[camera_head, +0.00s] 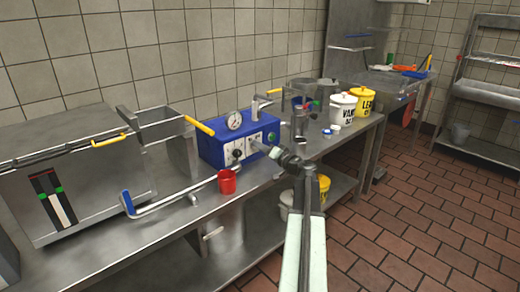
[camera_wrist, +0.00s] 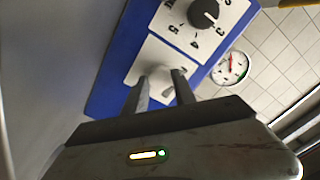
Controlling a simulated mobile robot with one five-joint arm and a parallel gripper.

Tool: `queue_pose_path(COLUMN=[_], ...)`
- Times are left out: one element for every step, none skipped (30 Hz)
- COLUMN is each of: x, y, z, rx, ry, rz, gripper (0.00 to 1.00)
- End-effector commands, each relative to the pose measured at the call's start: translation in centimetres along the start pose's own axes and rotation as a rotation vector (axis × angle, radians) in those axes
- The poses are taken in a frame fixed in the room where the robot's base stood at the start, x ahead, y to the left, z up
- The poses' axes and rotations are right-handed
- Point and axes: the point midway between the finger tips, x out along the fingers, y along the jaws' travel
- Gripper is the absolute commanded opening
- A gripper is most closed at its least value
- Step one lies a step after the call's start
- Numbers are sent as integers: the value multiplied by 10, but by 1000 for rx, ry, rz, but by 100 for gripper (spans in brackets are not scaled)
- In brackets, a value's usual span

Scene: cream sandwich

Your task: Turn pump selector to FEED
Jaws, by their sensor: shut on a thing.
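The blue pump box (camera_head: 212,150) stands on the steel counter with a round gauge on top; its blue front fills the upper part of the wrist view (camera_wrist: 108,88). Two white plates are on that front. One carries a black dial (camera_wrist: 203,13) with numbers around it. The other carries a pale knob (camera_wrist: 160,80), which I take for the pump selector. My gripper (camera_wrist: 161,86) is shut on this knob, one finger on each side. In the head view my gripper (camera_head: 262,147) reaches the right part of the box front. The selector's markings and pointing are hidden or too small to read.
A red cup (camera_head: 227,181) stands at the counter edge, left of my arm. A steel cylinder (camera_head: 300,127) stands right of the box, with white and yellow tubs (camera_head: 363,103) farther right. A bent pipe with a blue handle (camera_head: 128,203) lies left. The tiled floor at right is clear.

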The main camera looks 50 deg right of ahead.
Motion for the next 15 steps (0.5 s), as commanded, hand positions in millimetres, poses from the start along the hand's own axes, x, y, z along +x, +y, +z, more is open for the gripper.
queue_pose_path(x=[1, 1, 1, 1, 1, 1, 1, 1, 1, 1, 1, 1, 1, 1, 1], y=[0, 0, 0, 0, 0, 0, 0, 0, 0, 0, 1, 1, 1, 1, 1], z=[-1, -1, -2, -2, -2, -2, -2, -2, -2, -2, -2, -2, -2, -2, -2], rx=[47, 75, 114, 142, 170, 209, 237, 265, 304, 332, 359, 396, 423, 449, 484], ry=[4, 4, 4, 4, 4, 4, 5, 5, 5, 5, 5, 5, 5, 5, 5], rz=[-2, -2, -2, -2, -2, -2, -2, -2, -2, -2, -2, -2, -2, -2, -2], gripper=[0, 0, 0, 0, 0, 0, 0, 0, 0, 0, 0, 0, 0, 0, 0])
